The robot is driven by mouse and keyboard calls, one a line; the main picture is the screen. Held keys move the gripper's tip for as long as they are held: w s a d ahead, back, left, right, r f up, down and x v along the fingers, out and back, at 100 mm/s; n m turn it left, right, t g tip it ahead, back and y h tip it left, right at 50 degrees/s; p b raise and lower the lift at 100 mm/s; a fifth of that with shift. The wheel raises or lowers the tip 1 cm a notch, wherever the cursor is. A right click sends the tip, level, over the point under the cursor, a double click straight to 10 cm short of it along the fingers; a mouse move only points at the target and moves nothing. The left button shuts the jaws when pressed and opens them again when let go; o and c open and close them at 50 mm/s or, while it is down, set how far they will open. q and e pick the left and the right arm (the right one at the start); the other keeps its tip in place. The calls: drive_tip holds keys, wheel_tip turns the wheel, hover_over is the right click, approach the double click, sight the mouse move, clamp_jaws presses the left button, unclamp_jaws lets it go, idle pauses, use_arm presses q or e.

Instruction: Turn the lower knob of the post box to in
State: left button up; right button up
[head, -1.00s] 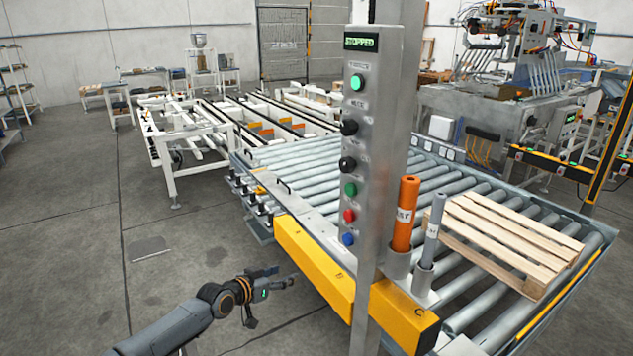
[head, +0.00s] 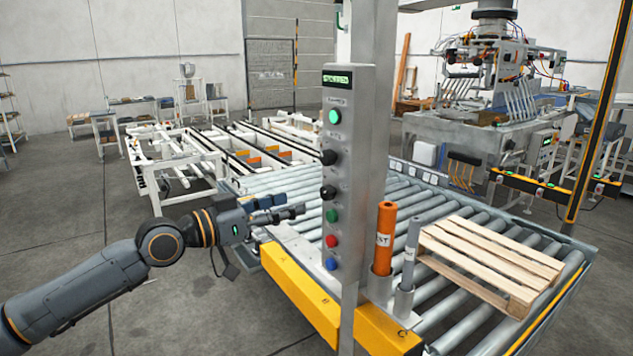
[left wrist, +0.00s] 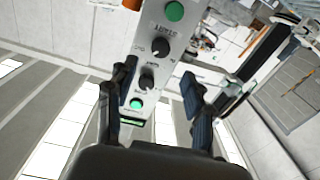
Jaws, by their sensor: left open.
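The post box (head: 347,200) is a grey upright box with a small display at the top, a lit green button, two black knobs, then green, red and blue buttons. The lower knob (head: 328,192) is the second black one; it also shows in the left wrist view (left wrist: 160,47), where the box appears upside down. The upper knob (left wrist: 147,82) lies between my fingers in that view. My left gripper (head: 291,206) is open and empty, left of the box at about the lower knob's height, apart from it. The lower knob's setting is too small to read. My right gripper is out of view.
A roller conveyor (head: 417,193) runs behind the post, carrying a wooden pallet (head: 490,262). A yellow guard beam (head: 300,290) lies below my left gripper. An orange tube (head: 384,240) and a grey tube (head: 410,255) stand right of the post. Floor at left is clear.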

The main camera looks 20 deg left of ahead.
sight(323, 194)
use_arm(q)
drive_tip(key=p+x, duration=0.3)
drive_tip(key=x, duration=0.4)
drive_tip(key=shift+w+d+r, duration=0.1)
drive_tip(key=shift+w, duration=0.1)
drive_tip(key=shift+w+d, duration=0.3)
clamp_jaws()
